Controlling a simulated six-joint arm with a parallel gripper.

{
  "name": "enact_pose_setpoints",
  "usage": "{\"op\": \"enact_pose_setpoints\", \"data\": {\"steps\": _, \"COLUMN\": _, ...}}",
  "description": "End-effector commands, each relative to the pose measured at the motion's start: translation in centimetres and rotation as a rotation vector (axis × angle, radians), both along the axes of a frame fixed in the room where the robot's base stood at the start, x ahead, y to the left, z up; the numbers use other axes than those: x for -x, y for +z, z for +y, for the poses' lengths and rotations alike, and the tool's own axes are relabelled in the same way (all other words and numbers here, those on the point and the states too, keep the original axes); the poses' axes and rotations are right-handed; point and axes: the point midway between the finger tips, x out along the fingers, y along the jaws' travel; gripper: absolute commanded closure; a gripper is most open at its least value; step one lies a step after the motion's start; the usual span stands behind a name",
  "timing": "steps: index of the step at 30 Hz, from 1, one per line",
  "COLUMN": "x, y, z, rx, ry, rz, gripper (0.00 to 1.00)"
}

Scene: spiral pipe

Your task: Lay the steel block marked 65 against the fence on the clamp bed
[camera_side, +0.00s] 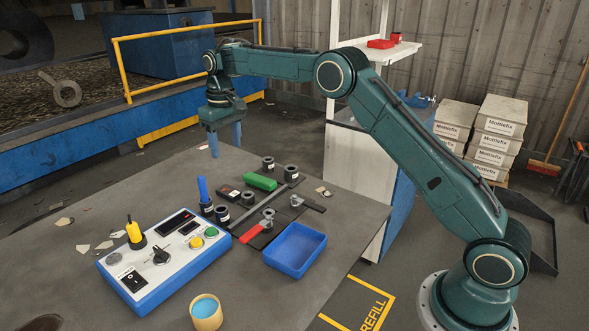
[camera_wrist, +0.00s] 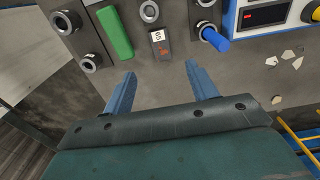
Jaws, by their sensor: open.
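A small dark block (camera_side: 229,193) lies on the table among dark rings in the side view. In the wrist view this block (camera_wrist: 160,43) shows a white label and orange marks. The label's figures look upside down and could read 65. The clamp bed (camera_side: 262,238) is a dark plate with a red-handled clamp (camera_side: 257,226). A long grey bar, apparently the fence (camera_side: 264,208), runs along it. My gripper (camera_side: 226,150) is open and empty above the table's far edge. In the wrist view my gripper (camera_wrist: 160,69) has its blue fingers apart, with the block ahead between them.
A green block (camera_side: 260,181) and several dark rings (camera_side: 268,163) stand near the small block. A blue upright piece (camera_side: 203,190) stands to its left. A blue tray (camera_side: 295,250), control box (camera_side: 165,255) and yellow cup (camera_side: 206,313) are nearer.

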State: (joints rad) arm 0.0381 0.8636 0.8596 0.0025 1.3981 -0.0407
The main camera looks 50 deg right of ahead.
Motion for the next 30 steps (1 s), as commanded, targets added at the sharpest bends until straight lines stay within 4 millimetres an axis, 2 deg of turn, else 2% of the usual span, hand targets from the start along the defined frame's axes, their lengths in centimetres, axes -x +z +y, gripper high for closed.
{"op": "enact_pose_setpoints", "data": {"steps": 8, "x": 3.9, "y": 5.8, "z": 0.5, "rx": 0.002, "ry": 0.000, "rz": -0.063, "gripper": 0.42}}
{"op": "enact_pose_setpoints", "data": {"steps": 15, "x": 8.7, "y": 10.2, "z": 0.9, "rx": 0.003, "ry": 0.000, "rz": -0.121, "gripper": 0.42}}
{"op": "enact_pose_setpoints", "data": {"steps": 24, "x": 15.7, "y": 14.0, "z": 1.4, "rx": 0.004, "ry": 0.000, "rz": -0.194, "gripper": 0.42}}
{"op": "enact_pose_setpoints", "data": {"steps": 30, "x": 20.8, "y": 15.3, "z": 1.6, "rx": 0.004, "ry": 0.001, "rz": -0.243, "gripper": 0.42}}
